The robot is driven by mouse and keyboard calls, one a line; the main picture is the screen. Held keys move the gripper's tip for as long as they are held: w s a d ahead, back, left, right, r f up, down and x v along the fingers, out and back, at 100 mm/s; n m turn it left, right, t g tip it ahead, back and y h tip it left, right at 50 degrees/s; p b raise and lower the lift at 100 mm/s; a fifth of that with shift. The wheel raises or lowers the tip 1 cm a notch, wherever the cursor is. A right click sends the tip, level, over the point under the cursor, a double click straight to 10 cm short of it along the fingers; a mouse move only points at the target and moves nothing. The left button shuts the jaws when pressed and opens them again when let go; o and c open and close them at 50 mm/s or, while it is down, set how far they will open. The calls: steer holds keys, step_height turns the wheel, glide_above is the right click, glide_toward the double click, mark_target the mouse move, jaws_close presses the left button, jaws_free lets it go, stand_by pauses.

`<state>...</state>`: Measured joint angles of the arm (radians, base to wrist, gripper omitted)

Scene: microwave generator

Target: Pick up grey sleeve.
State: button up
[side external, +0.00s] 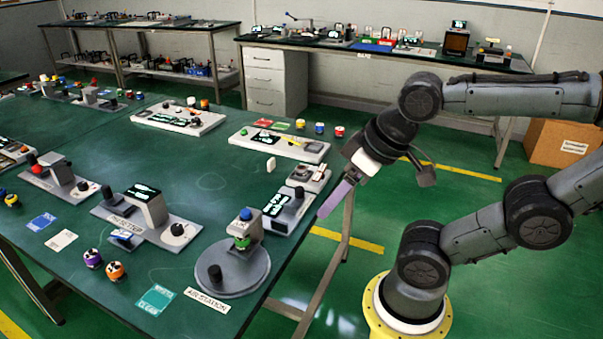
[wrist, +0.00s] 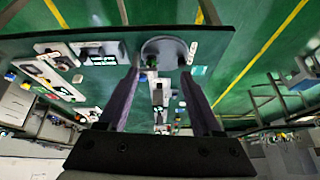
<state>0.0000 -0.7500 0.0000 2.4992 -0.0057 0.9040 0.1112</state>
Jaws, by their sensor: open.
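My gripper (side external: 324,211) is at the table's right edge in the side view, its purple fingers pointing down and left. In the wrist view my gripper (wrist: 160,74) is open, with the two fingers wide apart and nothing between them. I cannot tell for sure which thing is the grey sleeve. A small round grey piece (side external: 302,171) sits on a light panel behind my gripper and may be it. A round grey station (side external: 232,277) with a green part and a blue knob stands near the front corner; it also shows in the wrist view (wrist: 165,50).
The green table (side external: 205,165) holds several control panels, including a dark-screened one (side external: 288,208) near my gripper. Purple (side external: 92,257) and orange (side external: 115,270) pieces lie at the front. Bare table lies between the panels. A cardboard box (side external: 562,142) stands on the floor.

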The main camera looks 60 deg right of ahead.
steer(key=w+d+r+m+h, duration=0.2)
steer(key=w+d+r+m, duration=0.35)
steer(key=w, duration=0.25)
steer(key=w+d+r+m+h, duration=0.1)
steer(key=w+d+r+m, duration=0.4)
steer(key=w, duration=0.3)
steer(key=m+g+h, duration=0.2)
steer(key=m+g, duration=0.4)
steer(key=m, duration=0.2)
glide_above(301, 168)
steer(key=a, duration=0.3)
steer(key=f, duration=2.7)
steer(key=shift+w+d, duration=0.1)
steer(key=shift+d, duration=0.1)
steer(key=shift+x, duration=3.05)
steer(key=shift+a, duration=0.15)
jaws_close()
